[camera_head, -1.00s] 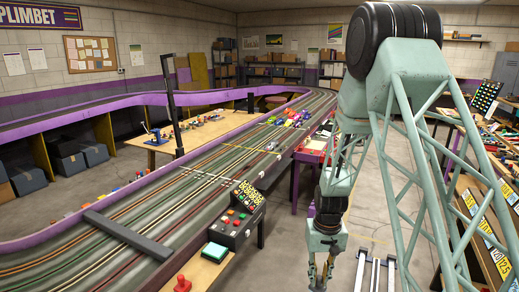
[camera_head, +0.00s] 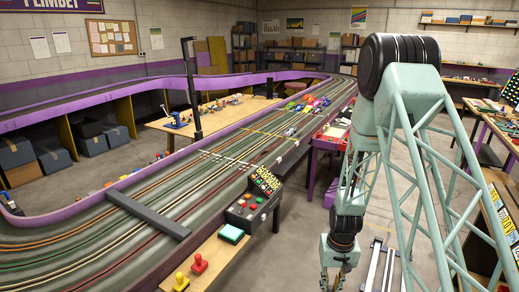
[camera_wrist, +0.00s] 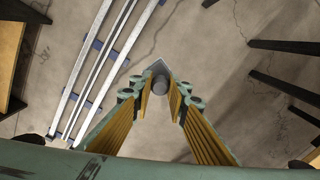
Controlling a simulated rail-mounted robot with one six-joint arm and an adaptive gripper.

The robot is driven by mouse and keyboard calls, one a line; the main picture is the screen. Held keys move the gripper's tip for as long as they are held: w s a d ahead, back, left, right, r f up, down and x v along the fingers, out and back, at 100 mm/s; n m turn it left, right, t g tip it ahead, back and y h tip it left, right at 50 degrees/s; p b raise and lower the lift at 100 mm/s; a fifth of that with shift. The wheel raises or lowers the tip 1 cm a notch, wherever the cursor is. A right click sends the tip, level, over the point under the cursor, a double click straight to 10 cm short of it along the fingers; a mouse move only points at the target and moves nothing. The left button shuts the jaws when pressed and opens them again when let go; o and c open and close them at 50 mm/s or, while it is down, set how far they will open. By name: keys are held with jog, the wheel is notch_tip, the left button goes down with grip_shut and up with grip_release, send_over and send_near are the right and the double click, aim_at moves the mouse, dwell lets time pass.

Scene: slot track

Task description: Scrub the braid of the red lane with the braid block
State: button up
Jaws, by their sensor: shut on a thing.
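The slot track (camera_head: 120,225) runs from the lower left to the back, with several coloured lane lines. A dark red line (camera_head: 135,243) lies toward its near right side. The braid itself is too small to make out.
A dark bar (camera_head: 148,214) lies across the track. A control box (camera_head: 252,208) and red (camera_head: 199,264) and yellow (camera_head: 181,282) plungers stand on the track's near side. Toy cars (camera_head: 308,103) sit farther back. Metal rails (camera_wrist: 105,55) lie on the floor; bare concrete is below my gripper.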

jog(key=f, duration=0.1)
jog(key=s+f, duration=0.1)
jog(key=f, duration=0.2)
jog(key=shift+s+f, duration=0.35)
jog(key=shift+w, duration=0.1)
